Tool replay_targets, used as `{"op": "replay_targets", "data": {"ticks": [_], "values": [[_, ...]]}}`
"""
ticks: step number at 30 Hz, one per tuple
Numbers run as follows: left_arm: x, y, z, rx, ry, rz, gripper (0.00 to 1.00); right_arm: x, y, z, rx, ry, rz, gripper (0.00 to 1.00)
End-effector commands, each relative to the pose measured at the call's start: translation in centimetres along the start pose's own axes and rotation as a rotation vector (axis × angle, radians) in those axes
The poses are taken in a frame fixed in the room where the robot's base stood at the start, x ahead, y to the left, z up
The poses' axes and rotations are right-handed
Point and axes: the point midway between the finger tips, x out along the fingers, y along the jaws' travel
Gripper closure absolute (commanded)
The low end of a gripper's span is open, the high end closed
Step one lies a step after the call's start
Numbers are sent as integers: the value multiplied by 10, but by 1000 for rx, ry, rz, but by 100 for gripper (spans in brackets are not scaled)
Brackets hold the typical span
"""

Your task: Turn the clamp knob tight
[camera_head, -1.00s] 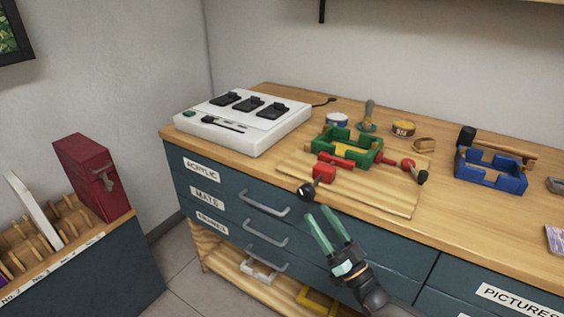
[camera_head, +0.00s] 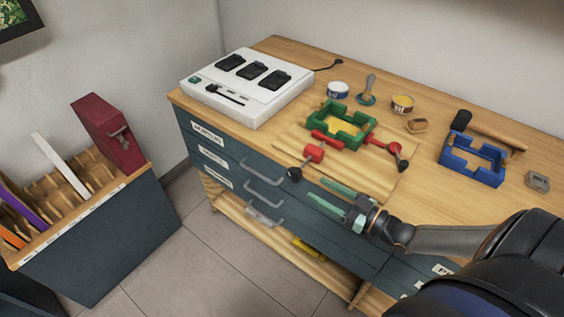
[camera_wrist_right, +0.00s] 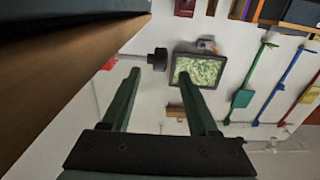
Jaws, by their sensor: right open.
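A green corner clamp (camera_head: 320,122) sits on a wooden board on the bench, around a yellowish piece. Its red screw part (camera_head: 315,153) ends in a black knob (camera_head: 294,174) that sticks out past the bench's front edge. A second red arm with a black knob (camera_head: 402,165) is on its right. My right gripper (camera_head: 318,190) is open and empty, its green fingers pointing left, just right of the front knob. In the right wrist view, the black knob (camera_wrist_right: 160,59) on its metal rod shows between and apparently just beyond the fingertips (camera_wrist_right: 158,74). My left gripper is not seen.
The bench edge (camera_wrist_right: 60,80) is close beside the fingers in the wrist view. Drawer handles (camera_head: 262,170) protrude below. The floor in front is clear.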

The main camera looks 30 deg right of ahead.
Motion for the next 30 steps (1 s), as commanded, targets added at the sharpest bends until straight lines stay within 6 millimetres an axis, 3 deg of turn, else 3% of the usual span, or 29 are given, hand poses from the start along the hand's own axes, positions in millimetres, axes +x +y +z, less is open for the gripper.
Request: {"op": "replay_targets", "data": {"ticks": [18,24,30], "values": [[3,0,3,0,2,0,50,96,0,-1,0,6,1,40],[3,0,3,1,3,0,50,116,0,0,0,4,2,40],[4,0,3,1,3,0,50,121,0,0,0,2,1,40]]}}
